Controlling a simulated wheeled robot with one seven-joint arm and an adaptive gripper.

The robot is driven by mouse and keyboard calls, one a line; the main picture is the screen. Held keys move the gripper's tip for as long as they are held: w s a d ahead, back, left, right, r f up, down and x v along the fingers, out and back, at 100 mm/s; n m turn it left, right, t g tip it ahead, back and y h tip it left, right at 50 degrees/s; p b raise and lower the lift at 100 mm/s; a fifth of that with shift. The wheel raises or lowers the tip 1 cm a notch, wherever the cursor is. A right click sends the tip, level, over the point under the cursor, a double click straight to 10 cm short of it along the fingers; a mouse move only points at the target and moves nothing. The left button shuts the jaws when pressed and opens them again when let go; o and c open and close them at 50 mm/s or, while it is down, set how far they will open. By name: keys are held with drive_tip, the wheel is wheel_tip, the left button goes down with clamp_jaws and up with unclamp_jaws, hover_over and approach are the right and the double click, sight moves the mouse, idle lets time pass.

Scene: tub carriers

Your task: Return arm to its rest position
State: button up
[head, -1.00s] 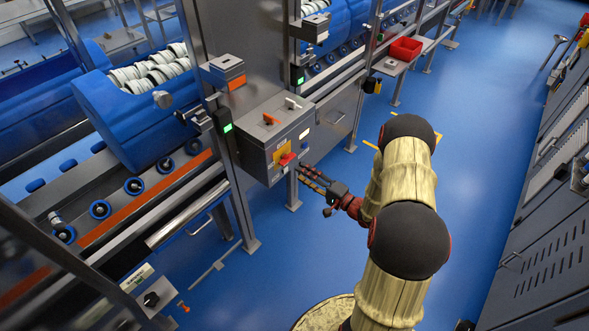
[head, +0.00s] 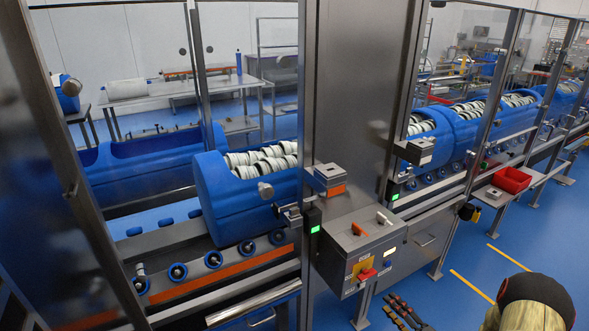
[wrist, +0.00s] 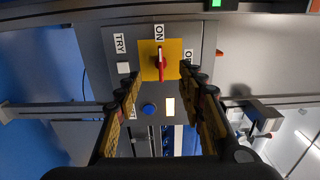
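My gripper (wrist: 160,78) is open and empty in the wrist view, its two fingers spread on either side of a control panel. In the head view, the fingers of my gripper (head: 398,302) show at the bottom edge, right of and below the control box (head: 345,235). In the wrist view, a red rotary handle (wrist: 161,66) on a yellow plate (wrist: 147,72) lies between and beyond the fingertips, apart from them. Its handle lines up with the ON label (wrist: 159,32). My arm (head: 535,300) shows at the lower right in the head view; most of it is out of frame.
The panel also has a blue button (wrist: 149,109), a white button (wrist: 124,67) and a lit yellowish lamp (wrist: 170,106). A blue tub (head: 235,205) with white rings stands on rollers behind posts. A red bin (head: 511,179) sits at right. Blue floor (head: 470,265) is open at right.

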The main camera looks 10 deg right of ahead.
drive_tip(key=s+a+f+m+g+y, duration=0.2)
drive_tip(key=s+a+f+g+y, duration=0.25)
drive_tip(key=a, duration=0.45)
drive_tip(key=s+a+r+n+g, duration=0.4)
drive_tip(key=s+a+r+g, duration=0.4)
drive_tip(key=s+g, duration=0.3)
drive_tip(key=s+d+r+n+h, duration=0.1)
drive_tip(key=s+r+n+h, duration=0.35)
drive_tip(key=r, duration=0.25)
drive_tip(key=s+r+n+h, duration=0.3)
drive_tip(key=s+r+h, duration=0.15)
drive_tip(key=r, duration=0.35)
drive_tip(key=a+r+n+t+h, duration=0.1)
drive_tip(key=a+r+n+t, duration=0.3)
drive_tip(key=r, duration=0.8)
drive_tip(key=shift+s+a+r+h, duration=0.2)
drive_tip(key=shift+a+r+h, duration=0.2)
drive_tip(key=shift+a, duration=0.7)
